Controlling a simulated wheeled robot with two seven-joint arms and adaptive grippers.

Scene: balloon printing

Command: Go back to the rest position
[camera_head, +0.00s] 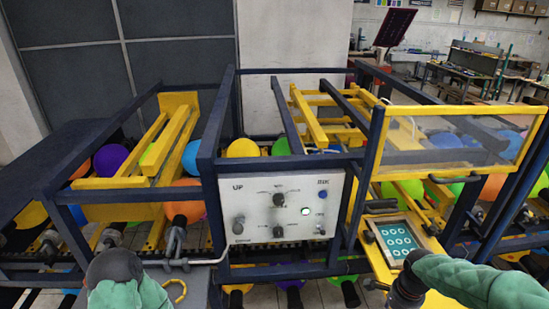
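My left gripper (115,266) shows as a dark rounded shape at the bottom left, above my green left forearm. My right gripper (404,289) shows as a dark shape at the bottom right, at the end of my green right forearm. It is below a framed panel with pale circles (398,240). The fingers of both grippers are hidden or cut off by the frame edge, so I cannot tell whether they are open or hold anything.
A dark blue machine frame with yellow rails spans the view, with coloured balloons inside. A control box (262,206) with knobs and buttons faces me in the middle. A clear yellow-edged guard (455,143) is at the right. Work tables (464,68) stand far back right.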

